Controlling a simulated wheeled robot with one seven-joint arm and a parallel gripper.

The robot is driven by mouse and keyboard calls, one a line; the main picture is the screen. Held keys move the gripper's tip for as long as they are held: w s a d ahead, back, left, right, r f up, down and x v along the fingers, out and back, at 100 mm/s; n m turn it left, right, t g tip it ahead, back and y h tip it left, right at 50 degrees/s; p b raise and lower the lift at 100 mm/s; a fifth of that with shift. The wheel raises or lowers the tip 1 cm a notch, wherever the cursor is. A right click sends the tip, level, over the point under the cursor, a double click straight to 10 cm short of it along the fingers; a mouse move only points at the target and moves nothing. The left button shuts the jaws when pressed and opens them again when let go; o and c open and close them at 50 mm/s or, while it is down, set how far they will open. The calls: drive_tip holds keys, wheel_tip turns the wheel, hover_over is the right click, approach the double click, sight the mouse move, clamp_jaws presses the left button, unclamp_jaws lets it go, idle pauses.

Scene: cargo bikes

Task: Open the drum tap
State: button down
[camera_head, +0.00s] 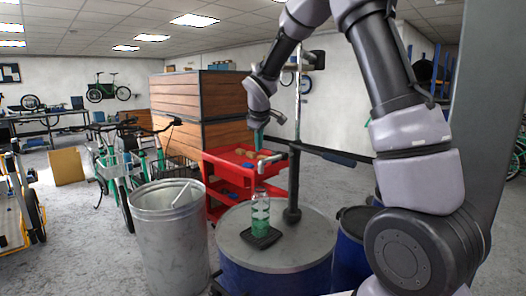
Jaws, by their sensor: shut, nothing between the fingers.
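The blue drum (240,276) with a grey lid stands in front of me, lower centre. On its lid rises a dark post (292,190) with a grey tap spout (270,160) that reaches left and bends down. A clear bottle with green contents (260,212) stands upright below the spout on a black pad (260,238). My gripper (258,142) points down above the spout, its teal fingers shut and empty. I cannot tell whether it touches the tap. A long dark bar (335,156) runs right from near the post's top; my arm hides its right end.
A metal bin (168,235) stands left of the drum, and another blue drum (350,250) to the right. A red cart (222,166) with small items and stacked wooden crates (205,98) are behind. Green bikes (115,170) stand at left. Some floor shows between them.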

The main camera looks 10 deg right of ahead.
drive_tip(key=s+a+r, duration=0.3)
drive_tip(key=s+r, duration=0.3)
drive_tip(key=shift+s+a, duration=0.2)
drive_tip(key=shift+r, duration=0.1)
drive_tip(key=s+d+r+m+y, duration=0.1)
drive_tip(key=s+d+r+m, duration=0.4)
drive_tip(key=s, duration=0.4)
drive_tip(key=s+d+r+m+y, duration=0.1)
drive_tip(key=s+d+r+m, duration=0.25)
drive_tip(key=s+d, duration=0.55)
drive_tip(key=s+m+t, duration=0.1)
drive_tip(key=s+m, duration=0.4)
drive_tip(key=s, duration=0.5)
drive_tip(key=shift+s+f+t+y, duration=0.25)
drive_tip(key=shift+f+t+y, duration=0.05)
drive_tip(key=shift+f+t, duration=0.1)
